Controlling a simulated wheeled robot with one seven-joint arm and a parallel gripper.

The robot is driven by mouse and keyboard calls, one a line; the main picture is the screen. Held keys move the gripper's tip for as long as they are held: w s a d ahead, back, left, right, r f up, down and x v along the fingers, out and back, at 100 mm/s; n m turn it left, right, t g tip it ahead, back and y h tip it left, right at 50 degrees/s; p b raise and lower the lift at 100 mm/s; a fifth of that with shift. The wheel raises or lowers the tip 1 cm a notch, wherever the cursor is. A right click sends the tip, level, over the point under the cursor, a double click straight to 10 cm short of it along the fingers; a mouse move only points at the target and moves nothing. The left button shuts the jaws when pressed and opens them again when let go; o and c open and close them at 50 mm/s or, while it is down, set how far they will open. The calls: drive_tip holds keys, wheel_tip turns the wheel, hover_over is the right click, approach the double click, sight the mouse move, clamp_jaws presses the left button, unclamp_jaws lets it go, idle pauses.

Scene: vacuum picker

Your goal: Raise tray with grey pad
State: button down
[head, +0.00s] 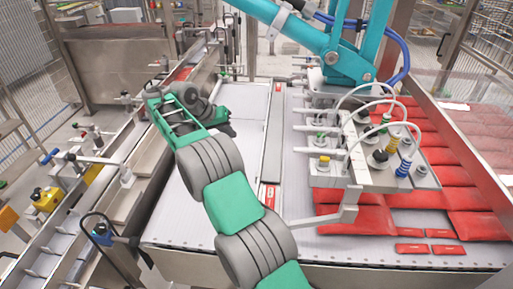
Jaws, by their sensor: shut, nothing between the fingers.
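My green and grey arm reaches up from the bottom, and its far end hangs over the white left-hand bed. My gripper (226,129) is the small dark part at that end, shut with nothing visible in it. A pale tray-like bed (246,101) with a raised rim lies behind and beneath my gripper. My arm hides part of it. I cannot make out a separate grey pad, or tell which surface is the task's tray. I cannot tell whether my gripper touches the bed.
A teal picker arm (322,42) carries a suction head (372,160) with hoses on the right. Red packs (440,200) lie beneath and beside it. A metal rail (130,150) with clamps and knobs runs along the left. A grey divider (273,140) separates the beds.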

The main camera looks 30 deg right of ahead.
sight(277, 153)
drive_tip(key=shift+m+g, duration=0.4)
drive_tip(key=shift+m, duration=0.1)
drive_tip(key=b+x, duration=0.2)
drive_tip(key=x, duration=0.2)
drive_tip(key=a+b+x, duration=0.1)
drive_tip(key=b+x, duration=0.1)
drive_tip(key=x, duration=0.3)
drive_tip(key=f+b+x, duration=0.1)
drive_tip(key=b+x, duration=0.1)
drive_tip(key=x, duration=0.2)
drive_tip(key=shift+s+f, duration=0.1)
drive_tip(key=shift+s, duration=0.1)
drive_tip(key=shift+s+d+r+b, duration=0.2)
drive_tip(key=shift+s+d+b, duration=0.5)
drive_tip(key=shift+s+d, duration=0.45)
drive_tip(key=shift+d, duration=0.4)
drive_tip(key=s+d+r, duration=0.1)
drive_tip(key=d, duration=0.1)
drive_tip(key=s+d+r, duration=0.1)
drive_tip(key=s+d, duration=0.1)
drive_tip(key=s+d+r+p, duration=0.1)
drive_tip(key=d, duration=0.1)
drive_tip(key=shift+s+d+r, duration=0.15)
drive_tip(key=shift+s+r, duration=0.1)
drive_tip(key=shift+s, duration=0.15)
